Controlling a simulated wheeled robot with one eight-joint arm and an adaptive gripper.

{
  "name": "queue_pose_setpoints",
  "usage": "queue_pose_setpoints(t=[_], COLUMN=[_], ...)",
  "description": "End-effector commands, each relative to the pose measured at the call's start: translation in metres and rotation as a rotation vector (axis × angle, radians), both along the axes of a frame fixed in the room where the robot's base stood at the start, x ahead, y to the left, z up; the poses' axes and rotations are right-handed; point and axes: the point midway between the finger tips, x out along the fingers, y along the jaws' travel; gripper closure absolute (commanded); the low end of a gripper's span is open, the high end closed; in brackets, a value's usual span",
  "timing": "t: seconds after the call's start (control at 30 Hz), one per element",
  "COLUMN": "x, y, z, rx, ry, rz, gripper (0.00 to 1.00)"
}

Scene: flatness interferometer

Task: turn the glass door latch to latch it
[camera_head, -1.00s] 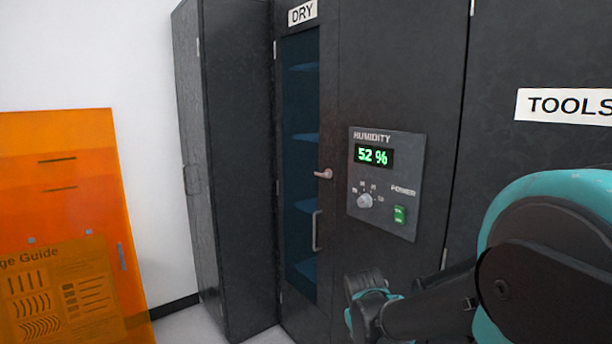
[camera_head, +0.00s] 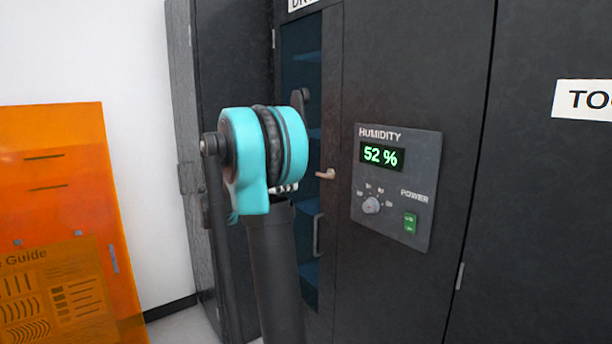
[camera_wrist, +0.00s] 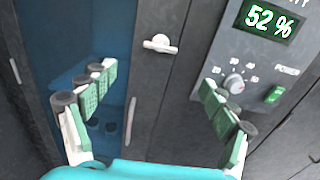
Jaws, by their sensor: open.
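The glass door (camera_head: 307,72) of the dry cabinet has blue-tinted glass with shelves behind it, and it looks closed. The latch (camera_head: 325,174) is a small light handle at the door's right edge, lying about horizontal. It also shows in the wrist view (camera_wrist: 160,44), top centre, beyond the fingers. My gripper (camera_wrist: 158,100) is open and empty, its two green-padded fingers spread wide to either side below the latch, not touching it. In the head view my arm hides the gripper and part of the door.
A vertical door handle (camera_head: 317,235) sits below the latch; it also shows in the wrist view (camera_wrist: 131,120). Right of the latch is the humidity panel (camera_head: 427,172) with a knob (camera_head: 371,205) and a green power switch (camera_head: 410,222). An orange translucent panel (camera_head: 60,210) stands at left.

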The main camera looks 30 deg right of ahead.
Motion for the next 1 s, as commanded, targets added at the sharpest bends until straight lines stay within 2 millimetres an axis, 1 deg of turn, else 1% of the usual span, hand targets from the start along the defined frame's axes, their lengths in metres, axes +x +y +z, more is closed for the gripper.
queue_pose_setpoints(t=[0.17,0.7,0.9,1.0], x=[0.0,0.009,0.011,0.012], y=[-0.026,-0.131,-0.158,-0.164], z=[0.0,-0.001,-0.001,-0.001], rx=[0.002,0.003,0.004,0.004], ry=[-0.002,-0.004,-0.004,-0.004], rz=[-0.003,-0.002,-0.002,0.0], gripper=[0.15,0.15,0.15,0.15])
